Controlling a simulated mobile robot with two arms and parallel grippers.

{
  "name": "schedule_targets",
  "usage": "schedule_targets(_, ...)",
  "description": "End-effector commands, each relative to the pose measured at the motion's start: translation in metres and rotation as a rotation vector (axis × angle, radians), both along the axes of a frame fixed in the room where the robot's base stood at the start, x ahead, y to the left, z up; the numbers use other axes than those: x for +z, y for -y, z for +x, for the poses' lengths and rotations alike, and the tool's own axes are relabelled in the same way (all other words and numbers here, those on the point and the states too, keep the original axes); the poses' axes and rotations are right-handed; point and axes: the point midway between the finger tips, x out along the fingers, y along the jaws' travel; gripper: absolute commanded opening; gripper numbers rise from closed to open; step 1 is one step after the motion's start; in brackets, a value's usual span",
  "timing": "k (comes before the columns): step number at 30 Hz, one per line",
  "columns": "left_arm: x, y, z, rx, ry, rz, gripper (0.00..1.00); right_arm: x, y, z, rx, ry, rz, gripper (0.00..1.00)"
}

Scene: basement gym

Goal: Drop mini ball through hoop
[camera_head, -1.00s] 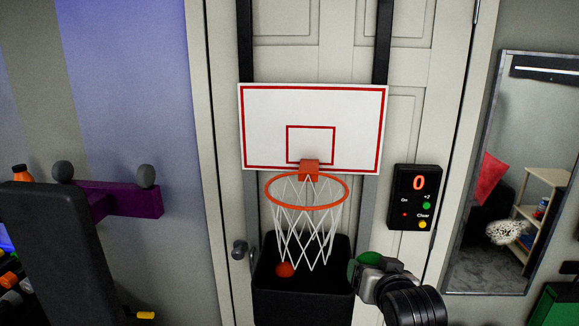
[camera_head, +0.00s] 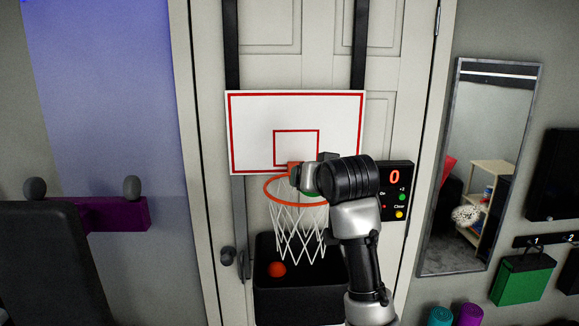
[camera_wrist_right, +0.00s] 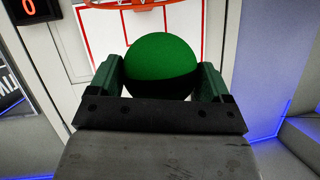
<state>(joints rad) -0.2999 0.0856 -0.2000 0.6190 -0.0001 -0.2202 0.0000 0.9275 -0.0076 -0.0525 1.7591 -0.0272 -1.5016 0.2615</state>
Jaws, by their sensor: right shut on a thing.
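The hoop has an orange rim (camera_head: 280,198) with a white net (camera_head: 296,232), mounted on a white backboard (camera_head: 295,115) with red lines. My right gripper (camera_head: 308,180) is at the right side of the rim in the head view and partly hides it. In the right wrist view, the gripper (camera_wrist_right: 160,88) is shut on a green mini ball (camera_wrist_right: 160,60), held between its two fingers. In the head view only a sliver of green shows. My left gripper is not in view.
A black scoreboard (camera_head: 395,175) reading 0 hangs right of the backboard, behind my right arm. A mirror (camera_head: 470,170) stands further right. A dark bench (camera_head: 45,265) with a purple part (camera_head: 115,213) is at left.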

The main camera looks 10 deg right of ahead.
Motion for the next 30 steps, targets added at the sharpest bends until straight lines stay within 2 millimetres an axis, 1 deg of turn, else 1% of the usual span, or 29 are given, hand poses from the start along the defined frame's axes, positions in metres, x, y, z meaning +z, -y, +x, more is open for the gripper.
schedule_targets(4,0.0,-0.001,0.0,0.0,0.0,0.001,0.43,0.006,0.001,0.003,-0.002,0.0,0.0,0.56)
schedule_targets(11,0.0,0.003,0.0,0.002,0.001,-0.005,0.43,0.003,0.004,0.016,-0.002,-0.002,0.0,0.56)
schedule_targets(17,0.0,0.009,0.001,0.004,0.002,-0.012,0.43,0.0,0.007,0.036,-0.002,-0.001,0.0,0.56)
schedule_targets(30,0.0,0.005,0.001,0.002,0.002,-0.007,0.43,-0.008,0.015,0.078,-0.002,-0.001,-0.001,0.56)
